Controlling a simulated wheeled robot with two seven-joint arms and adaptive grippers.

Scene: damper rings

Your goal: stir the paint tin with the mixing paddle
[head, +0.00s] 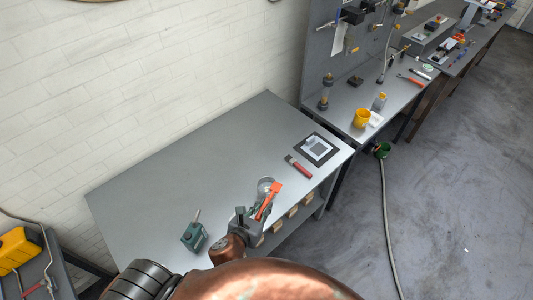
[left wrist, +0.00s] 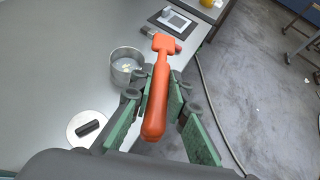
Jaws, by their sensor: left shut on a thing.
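The orange paddle (head: 269,198) is held in my left gripper (head: 256,214), above the front part of the grey table. In the left wrist view the paddle (left wrist: 157,88) lies between the green-padded fingers (left wrist: 155,105), its squared end pointing away from the wrist. The paint tin (head: 264,184) is a round, open metal tin just behind the paddle. In the left wrist view the tin (left wrist: 126,64) stands left of the paddle, with pale bits inside. The paddle appears outside the tin; its height above the table is unclear. My right gripper is out of view.
A round disc with a dark bar (left wrist: 90,126) lies near the tin. A red-handled tool (head: 299,167) and a dark-framed square (head: 316,149) lie to the right. The table's left and back area (head: 190,165) is clear.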

